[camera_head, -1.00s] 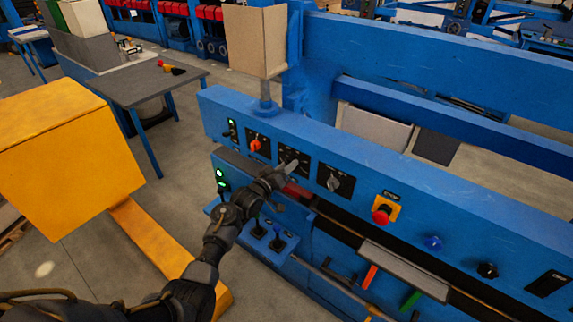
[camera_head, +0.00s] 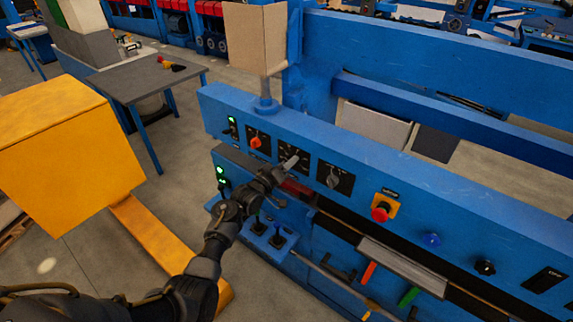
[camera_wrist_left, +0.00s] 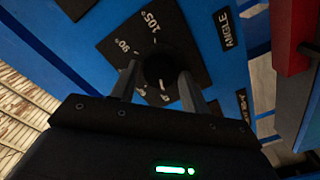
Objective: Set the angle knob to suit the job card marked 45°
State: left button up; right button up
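The angle knob (camera_wrist_left: 160,68) is a dark round knob on a black dial plate with 105° and 90° marks, beside an ANGLE label (camera_wrist_left: 228,28) in the left wrist view. Other marks are partly hidden by the fingers, and the knob's pointer cannot be made out. My left gripper (camera_wrist_left: 158,80) has its fingers apart, one on either side of the knob, with small gaps showing. In the head view my left gripper (camera_head: 287,164) reaches the middle dial plate (camera_head: 297,154) and covers its knob. My right gripper is not in view. No job card marked 45° is legible.
A red-knob dial (camera_head: 256,143) and a grey-knob dial (camera_head: 333,179) flank the middle dial closely. A red stop button (camera_head: 381,212) sits farther right on the blue panel (camera_head: 440,206). Joysticks (camera_head: 277,238) stand below. A yellow cabinet (camera_head: 70,150) is at left.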

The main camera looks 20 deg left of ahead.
pick_arm(q)
jog(key=shift+o, duration=1.1)
jog(key=b+v, duration=0.2)
jog(key=v, duration=0.9)
jog(key=shift+w+d, duration=0.1)
